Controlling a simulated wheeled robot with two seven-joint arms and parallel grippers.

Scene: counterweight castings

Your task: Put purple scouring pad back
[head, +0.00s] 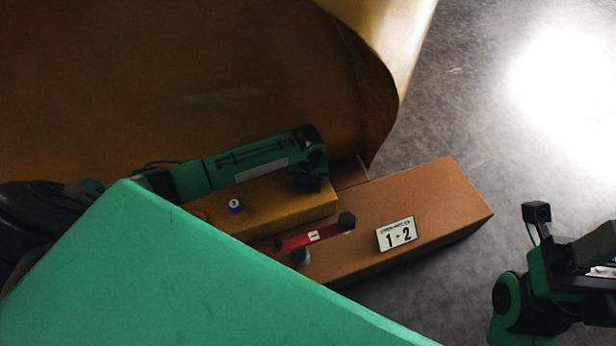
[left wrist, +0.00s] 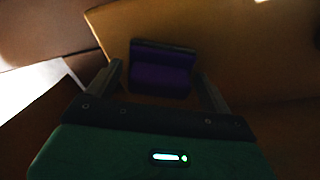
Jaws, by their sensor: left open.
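The purple scouring pad (left wrist: 160,75) shows in the left wrist view as a dark purple block, ahead of my left gripper and between the lines of its two fingers. My left gripper (left wrist: 161,82) is open, with a finger on each side of the pad and visible space beside it. Whether a finger touches the pad is too dark to tell. In the head view my left gripper (head: 309,178) points down at the far end of the yellow-brown block (head: 285,205); the pad is not clear there. Part of my right arm shows at the right edge, its fingers out of sight.
A red bar with a black knob (head: 318,236) and a small round knob (head: 235,206) stand close by. A large green slab (head: 190,270) fills the lower left; a big brown curved casting (head: 200,90) lies behind. Grey floor is clear at right.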

